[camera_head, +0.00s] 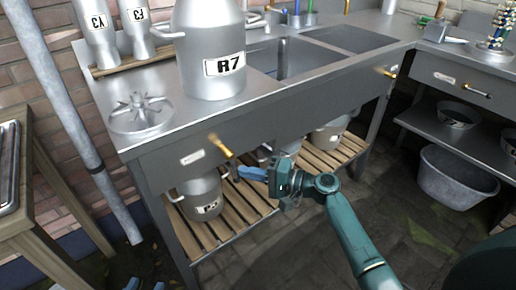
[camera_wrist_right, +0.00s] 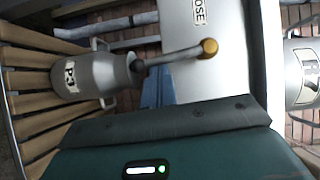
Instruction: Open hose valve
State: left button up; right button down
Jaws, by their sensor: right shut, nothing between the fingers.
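The hose valve lever (camera_head: 220,146) has a brass-coloured end and sits on the front panel of the steel sink bench, beside a small label (camera_head: 192,158). In the right wrist view the lever (camera_wrist_right: 185,54) is a grey bar ending in a brass knob, near a label reading HOSE (camera_wrist_right: 200,12). My right gripper (camera_head: 245,172) is shut and empty, its blue fingers just below and right of the brass end. Its blue fingers (camera_wrist_right: 157,88) appear close to the lever in the wrist view; contact cannot be told. My left gripper (camera_head: 146,285) shows only two separated tips at the bottom edge.
A milk can labelled R7 (camera_head: 213,60) and a spoked metal piece (camera_head: 140,112) stand on the bench. A can (camera_head: 202,196) sits on the slatted lower shelf (camera_head: 225,222). A wooden table (camera_head: 35,235) is at left.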

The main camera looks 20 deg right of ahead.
pick_arm(q)
jog(key=shift+w+d+t+b, duration=0.1)
jog(key=shift+w+t+b, duration=0.15)
jog(key=shift+t+b, duration=0.25)
pick_arm(e)
jog(key=shift+s+a+f+m+y, duration=0.2)
jog(key=shift+a+m+y, duration=0.15)
jog(key=shift+m, duration=0.15)
